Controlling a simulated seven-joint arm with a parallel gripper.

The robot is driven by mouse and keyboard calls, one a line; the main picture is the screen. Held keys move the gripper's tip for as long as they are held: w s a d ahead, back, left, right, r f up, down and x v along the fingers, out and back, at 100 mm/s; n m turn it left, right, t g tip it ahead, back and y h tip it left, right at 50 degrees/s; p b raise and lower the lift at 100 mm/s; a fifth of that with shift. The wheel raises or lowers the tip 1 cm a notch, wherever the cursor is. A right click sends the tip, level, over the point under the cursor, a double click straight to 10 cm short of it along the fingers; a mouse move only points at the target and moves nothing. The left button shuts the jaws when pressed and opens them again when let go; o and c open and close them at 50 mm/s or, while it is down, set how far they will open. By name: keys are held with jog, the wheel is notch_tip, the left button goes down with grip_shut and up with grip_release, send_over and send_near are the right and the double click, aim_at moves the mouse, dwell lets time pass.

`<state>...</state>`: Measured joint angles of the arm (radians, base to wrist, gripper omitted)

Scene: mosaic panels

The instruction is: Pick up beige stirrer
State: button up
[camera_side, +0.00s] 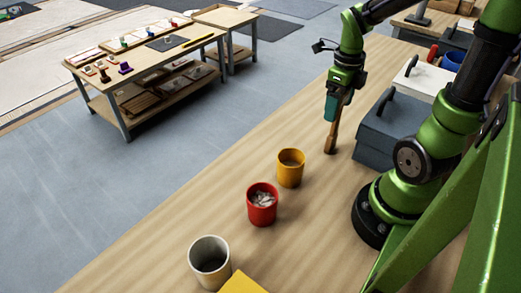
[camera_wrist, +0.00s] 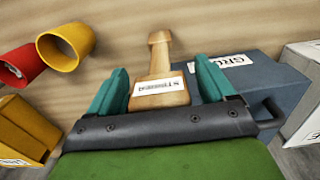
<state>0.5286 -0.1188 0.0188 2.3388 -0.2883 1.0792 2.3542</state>
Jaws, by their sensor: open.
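The beige wooden stirrer (camera_side: 332,139) appears roughly upright on the long wooden table, directly below my gripper (camera_side: 335,106). In the wrist view the stirrer (camera_wrist: 160,58) shows a narrow shaft with a knobbed end and a broader labelled block toward the gripper. My gripper (camera_wrist: 164,86) is open, with one teal finger on each side of the broad block.
A yellow cup (camera_side: 291,168), a red cup (camera_side: 262,205) with pale pieces inside and a white cup (camera_side: 209,262) stand in a row to the left. A dark grey box (camera_side: 391,128) stands close on the right, with a white box (camera_side: 423,79) behind it.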

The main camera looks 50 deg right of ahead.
jog(key=c, duration=1.4)
